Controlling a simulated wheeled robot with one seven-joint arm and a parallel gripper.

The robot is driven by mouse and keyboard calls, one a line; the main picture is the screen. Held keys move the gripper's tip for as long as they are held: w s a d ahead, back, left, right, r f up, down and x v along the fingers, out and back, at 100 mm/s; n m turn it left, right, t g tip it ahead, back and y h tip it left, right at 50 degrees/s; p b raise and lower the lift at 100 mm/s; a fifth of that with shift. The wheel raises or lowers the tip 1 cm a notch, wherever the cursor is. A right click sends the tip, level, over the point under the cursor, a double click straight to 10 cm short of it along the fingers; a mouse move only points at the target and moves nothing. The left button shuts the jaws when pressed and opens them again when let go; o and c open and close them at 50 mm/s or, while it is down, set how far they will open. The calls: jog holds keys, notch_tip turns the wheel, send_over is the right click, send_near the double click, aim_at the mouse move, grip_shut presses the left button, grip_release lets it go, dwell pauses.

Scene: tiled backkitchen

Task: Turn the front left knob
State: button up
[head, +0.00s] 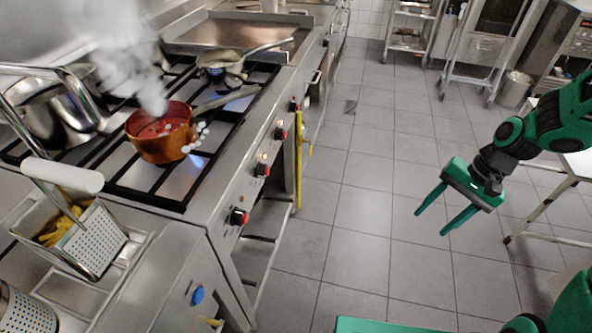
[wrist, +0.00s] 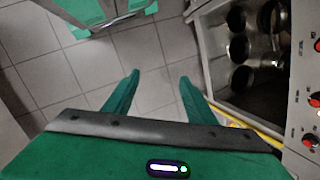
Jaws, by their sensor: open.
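A row of several red and black knobs runs along the stove's front panel. In the head view the nearest knob is at the lower end (head: 239,216), with another knob (head: 262,170) just beyond it. The frames do not label which one is the front left knob. In the wrist view some knobs (wrist: 314,100) show at the right edge. My gripper (head: 430,223) is open and empty, over the floor well to the right of the stove and apart from every knob. Its two green fingers also show in the wrist view (wrist: 159,76), pointing toward the floor.
A copper pot (head: 163,143) steams on the stove, its handle toward the back right. A yellow rail (head: 299,172) stands along the stove front. A fryer basket (head: 95,240) is at the left. Tiled floor (head: 365,200) between stove and gripper is clear.

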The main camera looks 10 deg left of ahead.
jog(key=w+a+f+m+y, duration=0.1)
jog(key=a+f+y, duration=0.15)
jog(key=a, duration=0.25)
jog(key=w+a+f+y, duration=0.1)
jog(key=a+f, duration=0.2)
jog(key=a, duration=0.2)
jog(key=m+t+y, duration=0.3)
jog(key=m+y, duration=0.7)
jog(key=y, duration=0.1)
send_near(269, 171)
jog(key=a, duration=0.9)
jog(key=shift+w+a+r, duration=0.15)
jog(key=shift+w, duration=0.25)
jog(key=shift+c, duration=0.6)
jog(key=c, duration=0.9)
jog(key=shift+a, duration=0.15)
